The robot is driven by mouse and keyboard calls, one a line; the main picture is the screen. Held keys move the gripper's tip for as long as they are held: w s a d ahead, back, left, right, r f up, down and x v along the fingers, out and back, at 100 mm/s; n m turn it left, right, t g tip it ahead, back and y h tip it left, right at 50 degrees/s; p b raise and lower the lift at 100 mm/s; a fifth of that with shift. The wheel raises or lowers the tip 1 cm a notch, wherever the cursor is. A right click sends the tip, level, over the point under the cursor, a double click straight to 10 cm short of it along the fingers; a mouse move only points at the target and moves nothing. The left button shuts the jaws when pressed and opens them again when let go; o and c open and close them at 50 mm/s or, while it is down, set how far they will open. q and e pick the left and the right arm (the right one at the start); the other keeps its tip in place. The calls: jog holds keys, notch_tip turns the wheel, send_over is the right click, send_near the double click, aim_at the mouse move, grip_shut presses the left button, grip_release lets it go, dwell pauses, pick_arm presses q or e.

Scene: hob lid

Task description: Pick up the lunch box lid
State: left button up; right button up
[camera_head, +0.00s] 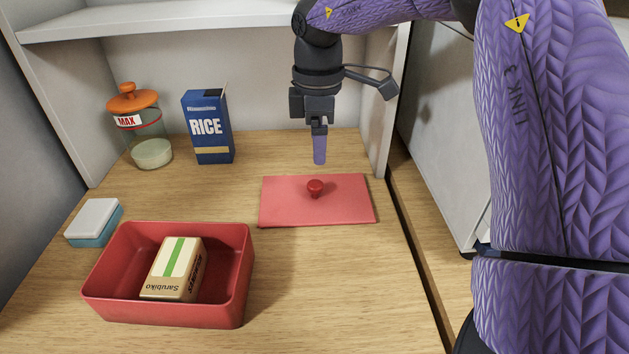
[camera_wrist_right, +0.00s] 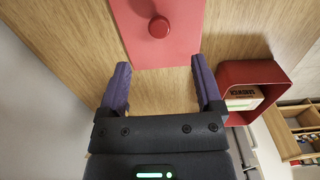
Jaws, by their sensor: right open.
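The lunch box lid (camera_head: 345,204) is a flat pink-red rectangle with a round red knob (camera_head: 315,187). It lies on the wooden counter, right of the red lunch box (camera_head: 236,278). My right gripper (camera_head: 319,162) is above the counter near the lid's far edge, pointing down, apart from the knob. In the right wrist view the lid (camera_wrist_right: 184,40) and knob (camera_wrist_right: 158,27) lie beyond the fingertips. There the right gripper (camera_wrist_right: 160,78) is open with nothing between its fingers. My left gripper is not in view.
The lunch box holds a Sarubiko carton (camera_head: 174,268). A blue and white container (camera_head: 95,222) sits left of it. A jar with an orange lid (camera_head: 145,128) and a RICE box (camera_head: 208,127) stand at the back. A shelf (camera_head: 160,22) hangs above; a side panel (camera_head: 391,95) stands right.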

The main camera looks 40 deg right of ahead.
aim_at(315, 184)
jog(key=f+b, duration=0.1)
jog(key=f, duration=0.4)
jog(key=f+b, duration=0.1)
jog(key=f, duration=0.3)
jog(key=shift+w+a+f+b, duration=0.1)
jog(key=shift+w+f+b, duration=0.1)
jog(key=shift+f+b, duration=0.2)
jog(key=shift+f, duration=0.1)
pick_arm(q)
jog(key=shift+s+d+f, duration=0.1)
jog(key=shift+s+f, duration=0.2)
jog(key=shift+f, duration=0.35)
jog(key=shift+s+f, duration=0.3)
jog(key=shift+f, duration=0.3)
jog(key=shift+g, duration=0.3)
pick_arm(e)
jog(key=shift+c, duration=1.3)
grip_shut()
